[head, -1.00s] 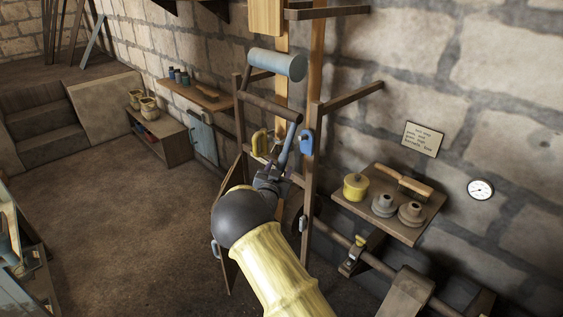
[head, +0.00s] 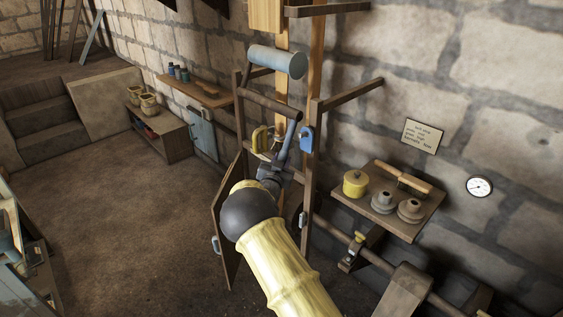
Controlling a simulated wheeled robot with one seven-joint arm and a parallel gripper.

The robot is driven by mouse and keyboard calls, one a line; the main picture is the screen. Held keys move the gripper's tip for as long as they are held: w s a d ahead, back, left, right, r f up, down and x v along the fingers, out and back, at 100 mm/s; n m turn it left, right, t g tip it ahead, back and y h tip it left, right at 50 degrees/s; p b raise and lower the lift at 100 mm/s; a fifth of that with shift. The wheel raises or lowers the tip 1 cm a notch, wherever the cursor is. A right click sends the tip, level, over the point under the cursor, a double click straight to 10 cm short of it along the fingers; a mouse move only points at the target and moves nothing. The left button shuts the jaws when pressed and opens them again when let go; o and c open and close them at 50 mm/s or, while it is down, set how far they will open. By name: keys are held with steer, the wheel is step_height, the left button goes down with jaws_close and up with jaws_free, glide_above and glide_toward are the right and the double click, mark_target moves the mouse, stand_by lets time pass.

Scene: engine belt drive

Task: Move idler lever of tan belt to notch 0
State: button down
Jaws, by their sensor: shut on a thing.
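The tan belt (head: 316,60) runs as upright straps in the wooden frame, up to a block at the top. A blue-grey lever (head: 291,134) hangs from the right end of a dark roller bar in that frame, tilted slightly. My gripper (head: 281,161) is shut on the lever's lower part, seen from behind. My wrist and gripper hide the lever's lower end. A yellow handle (head: 259,139) is just left of the gripper and a blue handle (head: 306,139) just right. No notch marks can be made out.
A pale blue roller (head: 277,62) sits above the bar. A shelf (head: 420,221) with a yellow pot and spools is at right, near a gauge (head: 479,187) and a small sign (head: 423,138). A wooden panel (head: 231,228) stands left of my arm. The left floor is clear.

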steer(key=shift+w+d+f+t+b, duration=0.35)
steer(key=shift+f+b, duration=0.15)
steer(key=shift+b, duration=0.95)
steer(key=w+d+n+t+b, duration=0.3)
steer(key=w+d+b, duration=0.1)
steer(key=b, duration=0.7)
steer(key=shift+f+t+b, duration=0.15)
steer(key=shift+t+b, duration=0.1)
steer(key=shift+b, duration=0.1)
steer(key=c, duration=1.1)
jaws_free()
steer(key=shift+w+d, duration=0.1)
steer(key=shift+p, duration=0.35)
